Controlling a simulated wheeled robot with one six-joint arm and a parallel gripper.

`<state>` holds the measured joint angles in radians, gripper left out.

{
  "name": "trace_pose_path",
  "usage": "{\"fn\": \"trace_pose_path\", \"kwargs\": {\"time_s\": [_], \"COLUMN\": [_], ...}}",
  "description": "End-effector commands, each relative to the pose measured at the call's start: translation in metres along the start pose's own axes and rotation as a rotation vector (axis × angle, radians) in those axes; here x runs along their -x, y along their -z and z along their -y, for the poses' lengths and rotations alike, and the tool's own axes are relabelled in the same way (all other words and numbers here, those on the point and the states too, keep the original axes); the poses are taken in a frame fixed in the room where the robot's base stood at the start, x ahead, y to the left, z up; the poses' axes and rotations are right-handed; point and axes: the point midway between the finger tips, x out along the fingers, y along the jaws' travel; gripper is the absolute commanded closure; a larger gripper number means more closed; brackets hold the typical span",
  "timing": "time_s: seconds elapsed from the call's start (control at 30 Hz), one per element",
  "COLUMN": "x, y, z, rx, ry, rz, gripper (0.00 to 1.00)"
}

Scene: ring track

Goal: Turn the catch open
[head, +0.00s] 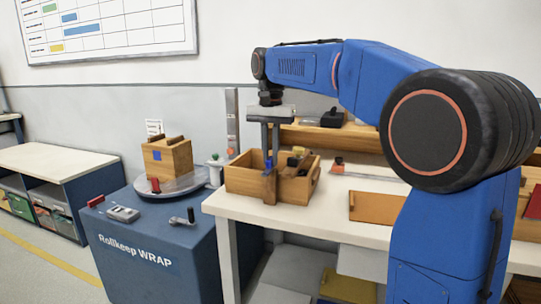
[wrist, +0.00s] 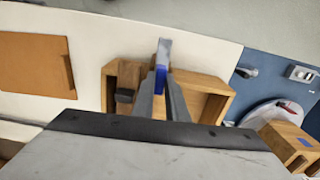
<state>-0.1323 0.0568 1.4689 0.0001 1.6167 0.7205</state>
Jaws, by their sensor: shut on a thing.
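My gripper (head: 269,168) points down at an open wooden box (head: 240,181) on the white bench. Its fingers are shut on a small blue piece, which shows between the fingertips in the wrist view (wrist: 161,78). A pale grey end of that piece sticks out beyond the fingers. I cannot tell for sure whether this piece is the catch. A dark wooden upright (head: 269,188) stands at the front wall of the box, just below the fingertips. The fingers hide part of the box inside and of the blue piece.
A blue Rollkeep WRAP cabinet (head: 160,245) stands left of the bench, with a round turntable (head: 190,187) bearing a wooden block (head: 178,163). A flat orange-brown board (head: 376,207) lies right of the box. Wooden shelving with a black item (head: 333,118) stands behind.

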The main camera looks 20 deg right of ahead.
Motion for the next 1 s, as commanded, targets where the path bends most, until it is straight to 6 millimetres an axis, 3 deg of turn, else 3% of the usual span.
{"fn": "trace_pose_path", "kwargs": {"time_s": [0.63, 0.67, 0.73, 1.0], "x": [0.0016, 0.0016, 0.0015, 0.0008], "y": [0.0009, 0.0009, 0.0007, 0.0003], "z": [0.0003, 0.0003, 0.0002, 0.0], "rx": [-0.056, -0.056, -0.056, -0.055], "ry": [0.003, 0.003, 0.003, 0.001], "rz": [-0.004, -0.004, -0.004, -0.002], "gripper": [1.0, 0.85, 0.69, 0.69]}}
